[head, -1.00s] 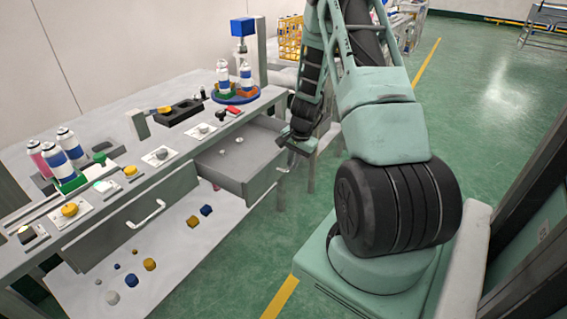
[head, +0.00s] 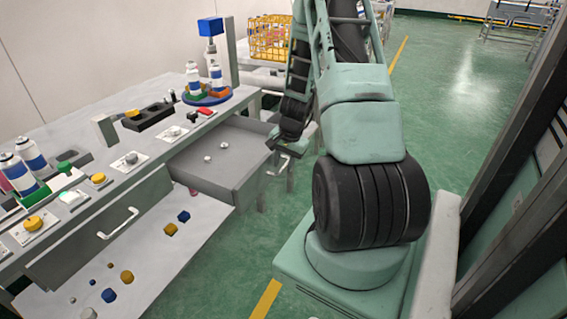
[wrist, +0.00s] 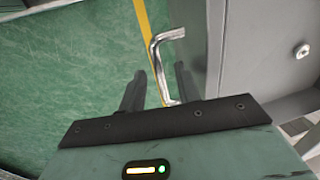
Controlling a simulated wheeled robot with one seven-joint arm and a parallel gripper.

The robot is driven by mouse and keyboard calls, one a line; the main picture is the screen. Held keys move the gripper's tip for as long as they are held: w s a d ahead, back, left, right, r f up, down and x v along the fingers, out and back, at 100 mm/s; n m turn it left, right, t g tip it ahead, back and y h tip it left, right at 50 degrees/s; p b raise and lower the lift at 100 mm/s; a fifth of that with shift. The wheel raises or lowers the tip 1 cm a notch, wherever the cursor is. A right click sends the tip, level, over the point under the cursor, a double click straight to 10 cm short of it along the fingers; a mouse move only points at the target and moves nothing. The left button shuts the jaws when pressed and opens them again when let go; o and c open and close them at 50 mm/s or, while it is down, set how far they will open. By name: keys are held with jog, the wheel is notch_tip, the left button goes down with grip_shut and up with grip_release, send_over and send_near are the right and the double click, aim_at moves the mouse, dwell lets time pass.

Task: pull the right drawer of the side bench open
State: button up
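The right drawer (head: 250,184) of the side bench stands pulled out, with small silver pieces on its floor. Its bent metal handle (head: 278,166) is on the front panel. In the wrist view the handle (wrist: 157,66) rises from between the fingers, beside the grey drawer front (wrist: 196,45). My gripper (head: 285,150) is at the drawer front; in the wrist view its two dark fingers (wrist: 160,88) stand apart on either side of the handle's near end, with gaps showing. Contact with the handle cannot be made out.
The shut left drawer (head: 95,232) has its own handle (head: 118,222). The bench top (head: 75,120) carries cans, buttons and a blue round stand (head: 208,97). Coloured pieces lie on the lower shelf (head: 150,265).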

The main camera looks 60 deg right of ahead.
jog(key=s+r+p, duration=0.2)
jog(key=s+r, duration=0.1)
jog(key=r, duration=1.4)
jog(key=shift+d, duration=0.15)
